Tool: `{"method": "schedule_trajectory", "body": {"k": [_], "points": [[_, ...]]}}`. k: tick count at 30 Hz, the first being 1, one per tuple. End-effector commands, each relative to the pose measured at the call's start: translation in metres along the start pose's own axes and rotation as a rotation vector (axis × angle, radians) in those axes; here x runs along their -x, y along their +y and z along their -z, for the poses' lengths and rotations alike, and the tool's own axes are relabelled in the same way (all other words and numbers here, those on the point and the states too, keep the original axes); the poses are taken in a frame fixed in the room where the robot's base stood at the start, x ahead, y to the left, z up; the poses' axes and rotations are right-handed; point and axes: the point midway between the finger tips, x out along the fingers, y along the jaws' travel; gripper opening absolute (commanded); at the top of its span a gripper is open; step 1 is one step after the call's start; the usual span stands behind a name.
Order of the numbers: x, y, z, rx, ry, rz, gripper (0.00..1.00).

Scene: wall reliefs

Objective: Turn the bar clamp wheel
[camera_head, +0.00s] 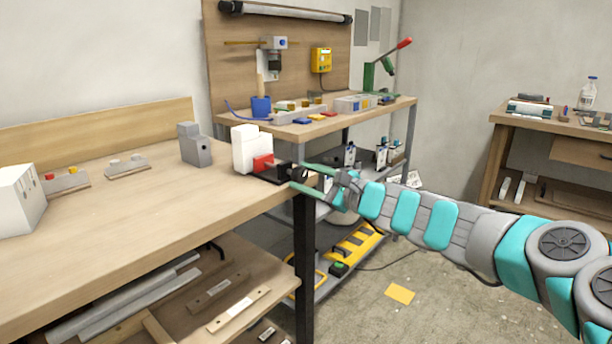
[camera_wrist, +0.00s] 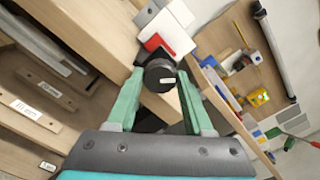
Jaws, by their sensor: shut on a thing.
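The bar clamp (camera_head: 268,168) sits at the right corner of the near workbench, with a red block and a dark base beside a white block (camera_head: 246,150). Its round dark wheel (camera_wrist: 159,76), with a pale mark on its face, is between my fingers in the wrist view. My gripper (camera_head: 299,178) reaches in from the right in the head view, at the bench edge. The gripper is shut on the wheel, with one green finger on each side in the wrist view (camera_wrist: 160,92). In the head view the fingers partly hide the wheel.
The near workbench (camera_head: 120,220) carries a grey block (camera_head: 195,146) and small fixtures at the left. Behind stands a second bench (camera_head: 330,122) with tools and a blue cup (camera_head: 261,107). A black table leg (camera_head: 305,250) is below my gripper. Open floor lies to the right.

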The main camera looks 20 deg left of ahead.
Motion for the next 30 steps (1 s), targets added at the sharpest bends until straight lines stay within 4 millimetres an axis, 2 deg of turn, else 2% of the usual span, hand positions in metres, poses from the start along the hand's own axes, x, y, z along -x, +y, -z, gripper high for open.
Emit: {"method": "schedule_trajectory", "body": {"k": [30], "points": [[0.0002, 0.0027, 0.0022, -0.963, 0.004, 0.0, 0.0]]}}
